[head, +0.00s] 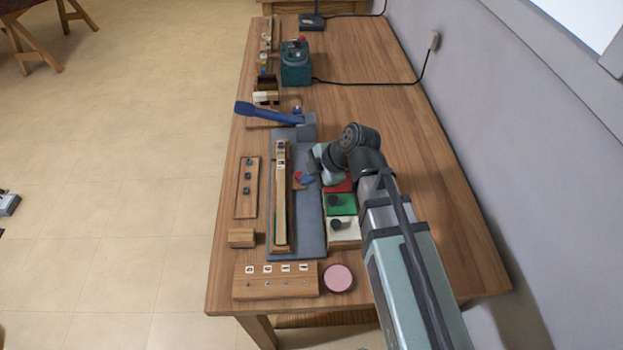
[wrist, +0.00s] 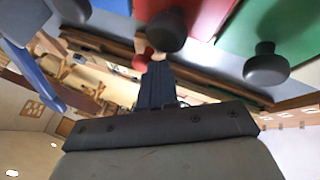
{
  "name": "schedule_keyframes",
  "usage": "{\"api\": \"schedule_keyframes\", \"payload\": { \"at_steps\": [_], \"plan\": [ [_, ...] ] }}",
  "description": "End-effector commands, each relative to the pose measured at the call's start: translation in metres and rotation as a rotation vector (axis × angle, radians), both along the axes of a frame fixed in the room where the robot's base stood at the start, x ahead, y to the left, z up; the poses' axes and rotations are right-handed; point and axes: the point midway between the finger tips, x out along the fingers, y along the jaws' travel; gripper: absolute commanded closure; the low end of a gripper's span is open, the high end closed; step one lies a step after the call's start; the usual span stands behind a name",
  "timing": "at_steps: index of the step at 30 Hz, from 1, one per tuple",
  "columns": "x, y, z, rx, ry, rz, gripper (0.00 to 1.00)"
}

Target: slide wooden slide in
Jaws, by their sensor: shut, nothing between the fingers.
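A long narrow wooden slide (head: 281,200) lies lengthwise in a wooden track on a grey-blue board (head: 312,225) in the head view. In the wrist view the long wooden piece (wrist: 105,45) crosses behind my gripper (wrist: 155,68). My gripper is shut and empty, its dark fingers pressed together. A small red knob (wrist: 142,52) shows just past the fingertips; I cannot tell whether they touch it. In the head view my gripper is right of the slide, low over the board, with its fingertips hard to make out.
Red (head: 340,184), green (head: 341,204) and white (head: 343,229) blocks with dark knobs stand right of the board. A blue lever (head: 265,113) is at its far end. A pink disc (head: 338,278) and a wooden panel (head: 275,281) lie in front. The table's right side is clear.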

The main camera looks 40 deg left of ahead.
Motion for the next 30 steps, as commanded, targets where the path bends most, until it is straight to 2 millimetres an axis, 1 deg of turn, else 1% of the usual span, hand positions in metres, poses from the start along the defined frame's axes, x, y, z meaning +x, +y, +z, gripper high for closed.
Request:
{"api": "schedule_keyframes", "payload": {
  "at_steps": [7, 10, 14, 18, 21, 30],
  "plan": [
    [0.000, 0.000, 0.000, 0.000, 0.000, 0.000, 1.00],
    [0.005, 0.005, 0.000, 0.000, 0.000, 0.000, 1.00],
    [0.021, 0.021, 0.000, 0.000, 0.000, 0.000, 1.00],
    [0.044, 0.044, 0.000, -0.001, 0.000, -0.001, 1.00],
    [0.055, 0.054, 0.000, -0.001, 0.000, -0.001, 1.00],
    [0.058, 0.057, 0.000, 0.002, -0.003, -0.004, 1.00]
  ]
}}
